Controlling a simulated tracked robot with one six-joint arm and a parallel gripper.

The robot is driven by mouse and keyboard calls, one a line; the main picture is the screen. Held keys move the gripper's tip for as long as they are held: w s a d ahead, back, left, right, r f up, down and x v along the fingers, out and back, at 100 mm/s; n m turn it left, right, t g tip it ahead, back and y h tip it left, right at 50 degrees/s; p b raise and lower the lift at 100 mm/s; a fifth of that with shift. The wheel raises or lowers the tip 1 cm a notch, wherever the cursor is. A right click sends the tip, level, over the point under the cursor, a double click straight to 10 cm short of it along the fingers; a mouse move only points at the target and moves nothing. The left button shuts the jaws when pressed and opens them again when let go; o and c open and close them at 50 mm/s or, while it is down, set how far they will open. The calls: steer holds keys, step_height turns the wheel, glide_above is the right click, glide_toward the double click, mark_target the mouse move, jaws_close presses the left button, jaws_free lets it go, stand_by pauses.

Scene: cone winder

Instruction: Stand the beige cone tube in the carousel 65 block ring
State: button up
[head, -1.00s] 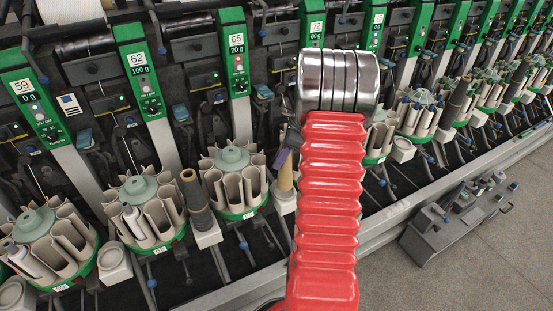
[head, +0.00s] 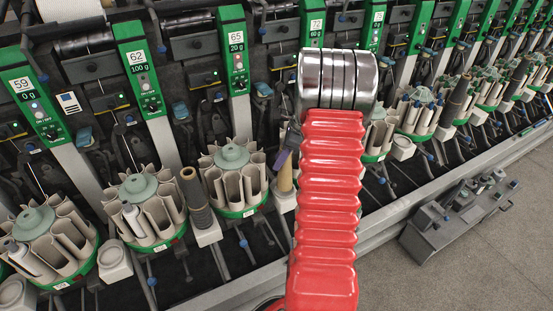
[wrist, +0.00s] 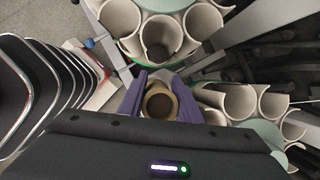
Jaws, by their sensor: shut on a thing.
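The beige cone tube (head: 285,178) is upright between the purple fingers of my gripper (head: 284,158), partly hidden by my arm in the head view. In the wrist view, my gripper (wrist: 158,98) is shut on the tube (wrist: 160,102), whose open top faces the camera. A pale block (head: 284,201) stands directly below the tube, to the right of carousel 65 (head: 234,178). The tube's lower end appears at the block. I cannot tell whether it is seated in the ring, which is hidden.
Carousel 62 (head: 147,207) is at the left. A dark cone tube (head: 194,188) stands in the block (head: 207,233) between the two carousels. In the wrist view, carousel cups (wrist: 162,34) are close ahead of the fingers, with more cups (wrist: 240,100) on the right.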

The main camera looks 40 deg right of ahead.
steer(key=shift+f, duration=1.25)
stand_by(0.4)
steer(key=o, duration=1.3)
steer(key=shift+c, duration=0.2)
steer(key=shift+r, duration=0.1)
steer(key=v, duration=1.3)
steer(key=shift+s+r, duration=0.15)
steer(key=shift+r, duration=0.05)
steer(key=shift+d, duration=0.1)
